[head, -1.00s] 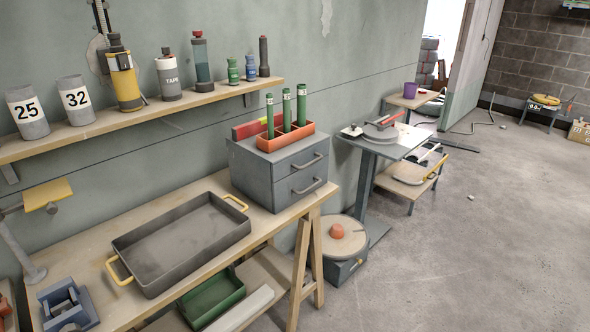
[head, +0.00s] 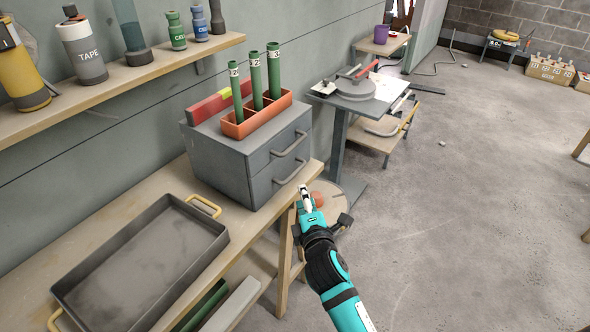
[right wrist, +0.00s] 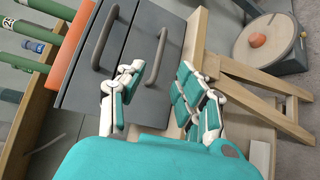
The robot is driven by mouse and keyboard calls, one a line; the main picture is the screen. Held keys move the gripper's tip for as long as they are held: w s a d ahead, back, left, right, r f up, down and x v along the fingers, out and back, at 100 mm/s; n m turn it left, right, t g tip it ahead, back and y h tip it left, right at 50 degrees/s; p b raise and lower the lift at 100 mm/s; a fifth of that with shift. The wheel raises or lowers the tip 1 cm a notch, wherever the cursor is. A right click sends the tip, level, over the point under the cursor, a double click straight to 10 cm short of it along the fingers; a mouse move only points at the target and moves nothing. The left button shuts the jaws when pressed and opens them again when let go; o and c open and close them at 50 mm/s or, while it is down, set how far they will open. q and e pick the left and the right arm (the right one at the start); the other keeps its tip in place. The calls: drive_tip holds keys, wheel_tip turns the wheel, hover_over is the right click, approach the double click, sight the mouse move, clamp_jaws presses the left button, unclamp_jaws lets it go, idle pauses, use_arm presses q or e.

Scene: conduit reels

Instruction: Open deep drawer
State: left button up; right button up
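A grey drawer unit (head: 222,155) stands on the workbench with two closed drawers, one above the other. The upper drawer has a bar handle (head: 288,144), and the lower drawer has its own handle (head: 291,172). In the right wrist view the upper handle (right wrist: 104,40) is at left and the lower handle (right wrist: 157,55) lies ahead of the gap between my fingers. My right gripper (head: 305,194) is open and empty, just in front of the lower drawer. I cannot tell whether a finger touches the handle. My left gripper is out of view.
An orange divided tray (head: 258,117) with green tubes sits on the unit. A grey tray (head: 140,258) with yellow handles lies to its left. A wooden trestle leg (head: 284,262) and a reel turntable (right wrist: 268,42) are near my right arm. Open floor lies right.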

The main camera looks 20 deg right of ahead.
sight(296, 170)
drive_tip(key=w, duration=0.3)
drive_tip(key=w+d+f, duration=0.1)
drive_tip(key=w, duration=0.3)
drive_tip(key=w+f, duration=0.1)
drive_tip(key=w, duration=0.3)
drive_tip(key=shift+w+d, duration=0.25)
drive_tip(key=shift+w, duration=0.45)
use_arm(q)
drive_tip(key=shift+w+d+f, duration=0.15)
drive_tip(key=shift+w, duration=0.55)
use_arm(e)
clamp_jaws()
